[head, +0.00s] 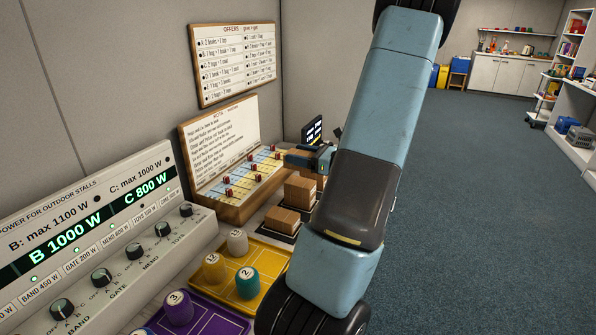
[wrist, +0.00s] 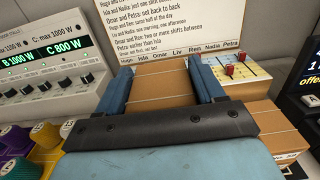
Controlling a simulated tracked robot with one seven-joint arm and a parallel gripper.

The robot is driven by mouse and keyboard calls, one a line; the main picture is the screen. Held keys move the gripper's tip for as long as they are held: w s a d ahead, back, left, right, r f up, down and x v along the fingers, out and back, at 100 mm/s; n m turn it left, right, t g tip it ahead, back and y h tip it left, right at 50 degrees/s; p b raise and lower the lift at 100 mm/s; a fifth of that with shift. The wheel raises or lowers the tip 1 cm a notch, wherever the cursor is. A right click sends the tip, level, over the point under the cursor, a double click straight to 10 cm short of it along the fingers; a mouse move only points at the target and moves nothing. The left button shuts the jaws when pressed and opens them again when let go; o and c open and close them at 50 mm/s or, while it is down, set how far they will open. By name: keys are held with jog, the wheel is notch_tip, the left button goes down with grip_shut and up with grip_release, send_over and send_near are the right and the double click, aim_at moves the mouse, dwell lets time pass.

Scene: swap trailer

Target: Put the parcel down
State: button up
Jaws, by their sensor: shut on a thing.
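My gripper (head: 314,154) is at the rota board's right end in the head view, beyond the brown boxes. In the wrist view its two blue fingers (wrist: 162,78) are closed on the sides of a brown cardboard parcel (wrist: 163,90). The dark palm hides the parcel's near part. Its underside is hidden, so I cannot tell whether it touches anything below. Other brown boxes (head: 300,191) and (head: 282,219) rest on dark pads on the counter, nearer than my gripper.
The rota board (head: 222,143) with red pegs stands behind the boxes. A small dark screen (head: 312,131) is beyond my gripper. A yellow tray (head: 266,256) and a purple tray (head: 222,318) hold numbered cylinders. The power panel (head: 103,235) is at left.

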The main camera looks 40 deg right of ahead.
jog(key=shift+w+d+f, duration=0.35)
jog(key=shift+w+f, duration=0.1)
jog(key=shift+f, duration=0.25)
jog(key=shift+w+d+f, duration=0.3)
jog(key=shift+w+f, duration=0.2)
jog(key=shift+f, duration=0.2)
jog(key=shift+w+d+f, duration=0.35)
jog(key=shift+w+f, duration=0.1)
jog(key=shift+f, duration=1.8)
jog(key=shift+f, duration=0.1)
jog(key=o, duration=1.1)
